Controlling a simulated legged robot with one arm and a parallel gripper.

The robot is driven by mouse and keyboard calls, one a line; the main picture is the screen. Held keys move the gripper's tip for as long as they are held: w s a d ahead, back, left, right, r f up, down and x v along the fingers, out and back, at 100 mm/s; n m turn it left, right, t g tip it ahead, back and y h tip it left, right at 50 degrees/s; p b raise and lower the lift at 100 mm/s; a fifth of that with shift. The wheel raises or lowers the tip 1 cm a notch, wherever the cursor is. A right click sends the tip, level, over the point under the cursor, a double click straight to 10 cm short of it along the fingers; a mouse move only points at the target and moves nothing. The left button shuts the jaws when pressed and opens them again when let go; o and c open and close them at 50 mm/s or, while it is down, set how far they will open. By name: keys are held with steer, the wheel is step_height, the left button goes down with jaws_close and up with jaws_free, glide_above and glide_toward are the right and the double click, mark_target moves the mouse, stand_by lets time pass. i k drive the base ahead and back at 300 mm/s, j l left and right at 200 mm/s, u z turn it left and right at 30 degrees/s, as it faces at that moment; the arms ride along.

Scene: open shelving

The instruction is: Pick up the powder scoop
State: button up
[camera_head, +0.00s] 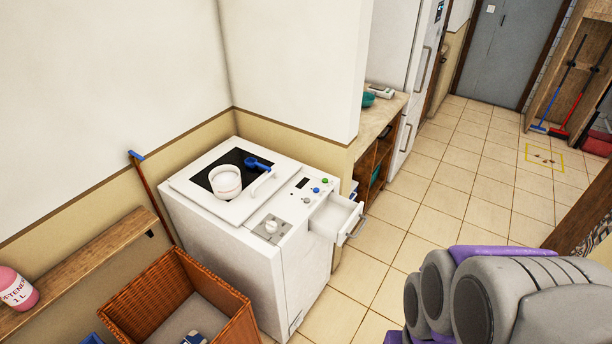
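A white round tub (226,182) stands just to the left of the scoop, on the same dark window. The scoop's handle points to the right. Grey rounded links with purple parts at the lower right are my arm, well apart from the machine. My gripper's fingers do not show.
A small drawer (336,218) stands open at the machine's right front. A wicker basket (146,296) is at the lower left, beside a wooden shelf (85,262) with a pink bottle (16,288). The tiled floor (455,190) on the right is mostly clear.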

mark_target(259, 166)
steer(key=u, duration=0.3)
steer(key=i+l+u, duration=0.35)
steer(key=l+u, duration=0.2)
steer(key=i+l+u, duration=0.1)
steer(key=l+u, duration=0.15)
steer(key=i+l+u, duration=0.1)
steer(key=l+u, duration=0.15)
steer(key=l, duration=0.15)
steer(key=i+l, duration=0.1)
steer(key=l, duration=0.35)
steer(key=i+l, duration=0.1)
steer(key=l, duration=0.35)
steer(key=i+l+u, duration=0.1)
steer(key=l, duration=0.35)
steer(key=i+l, duration=0.1)
steer(key=l, duration=0.35)
